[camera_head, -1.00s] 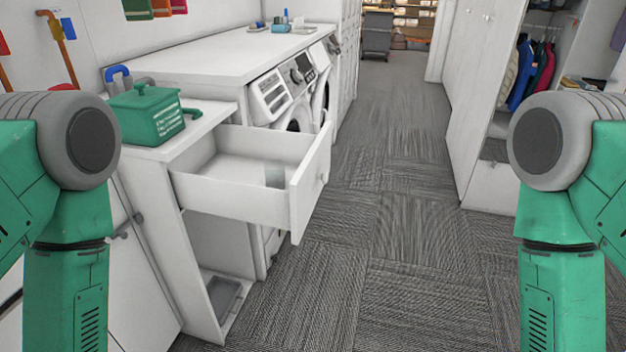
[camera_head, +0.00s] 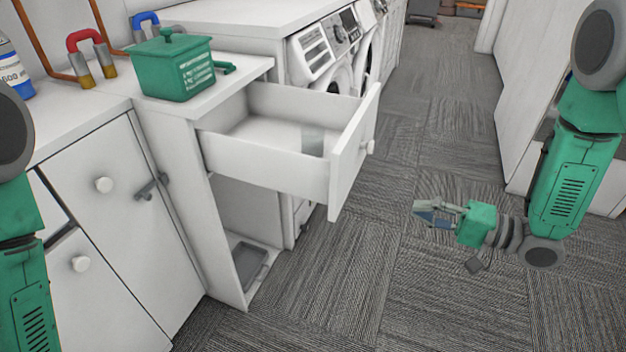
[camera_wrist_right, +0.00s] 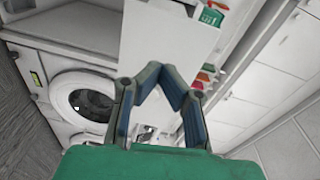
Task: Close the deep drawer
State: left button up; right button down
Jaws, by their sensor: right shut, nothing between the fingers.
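The deep white drawer (camera_head: 265,160) is pulled far out of the white cabinet in the head view. Its front panel (camera_head: 352,155) faces right and carries a round knob (camera_head: 369,147). A small greyish block (camera_head: 312,141) shows inside near the front. My right gripper (camera_head: 420,212) is to the right of the drawer front and lower in the picture, apart from it, pointing left. It is shut and empty. The right wrist view shows its fingertips (camera_wrist_right: 160,72) with a white panel beyond. My left gripper is out of view; only part of my left arm shows.
A green lidded box (camera_head: 180,68) stands on the cabinet top above the drawer. Padlocks with red and blue shackles (camera_head: 88,50) stand farther left. Washing machines (camera_head: 345,50) line the wall behind. Open carpet (camera_head: 400,290) lies right of the drawer. An open lower compartment (camera_head: 250,265) sits below it.

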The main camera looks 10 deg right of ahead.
aim_at(341, 183)
jog(key=shift+g+y, duration=0.3)
jog(key=shift+y, duration=0.3)
jog(key=x, duration=0.4)
jog(key=r+b+x, duration=0.1)
jog(key=x, duration=0.3)
jog(key=b+x, duration=0.1)
jog(key=x, duration=0.3)
jog(key=shift+w+a+r, duration=0.15)
jog(key=shift+w+a, duration=0.05)
jog(key=shift+a, duration=0.15)
jog(key=shift+w+a, duration=0.45)
jog(key=shift+a, duration=0.25)
jog(key=shift+w+a, duration=0.1)
